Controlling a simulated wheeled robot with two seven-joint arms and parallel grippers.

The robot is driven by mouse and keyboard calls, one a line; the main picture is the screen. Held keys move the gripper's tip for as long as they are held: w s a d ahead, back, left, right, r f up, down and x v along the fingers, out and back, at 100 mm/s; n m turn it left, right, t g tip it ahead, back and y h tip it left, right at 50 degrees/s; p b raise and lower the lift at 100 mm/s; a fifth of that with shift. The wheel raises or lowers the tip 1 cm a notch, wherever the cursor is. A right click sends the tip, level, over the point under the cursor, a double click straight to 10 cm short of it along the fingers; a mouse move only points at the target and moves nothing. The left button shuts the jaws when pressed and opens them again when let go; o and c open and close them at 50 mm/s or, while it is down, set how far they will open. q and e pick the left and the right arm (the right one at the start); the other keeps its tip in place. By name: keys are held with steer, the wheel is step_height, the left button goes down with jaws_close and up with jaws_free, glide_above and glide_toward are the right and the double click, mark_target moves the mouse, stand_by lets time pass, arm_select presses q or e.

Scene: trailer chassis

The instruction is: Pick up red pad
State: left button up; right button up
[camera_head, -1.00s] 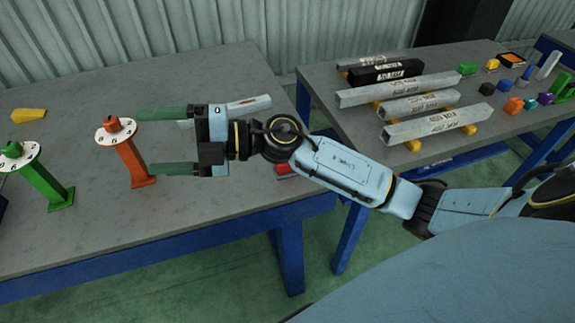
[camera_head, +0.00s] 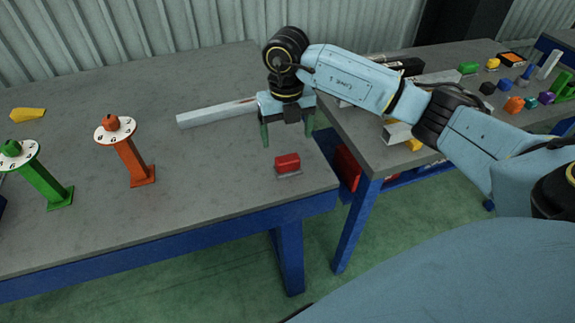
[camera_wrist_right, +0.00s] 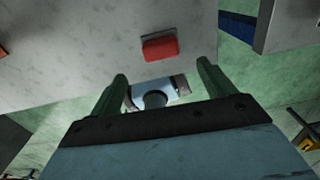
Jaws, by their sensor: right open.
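The red pad (camera_head: 287,162) lies on the grey table near its front right edge, on a small grey base. It also shows in the right wrist view (camera_wrist_right: 160,47), ahead of the fingers and between their lines. My right gripper (camera_head: 287,138) points down above the table, just behind and above the red pad. Its green fingers are apart, with nothing between them, and do not touch the pad. In the right wrist view the open fingers (camera_wrist_right: 160,88) frame the lower part of the picture. My left gripper is not in view.
An orange post (camera_head: 134,162) and a green post (camera_head: 45,184) with round white dials stand at the left. A grey bar (camera_head: 215,112) lies behind the gripper. A second table (camera_head: 375,150) with bars and small coloured parts stands to the right, across a gap.

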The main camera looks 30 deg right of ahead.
mark_target(287, 158)
step_height(287, 158, down, 10)
steer(key=shift+d+r+b, duration=0.1)
steer(key=shift+r+b, duration=0.15)
steer(key=shift+b, duration=0.3)
steer(key=c, duration=1.1)
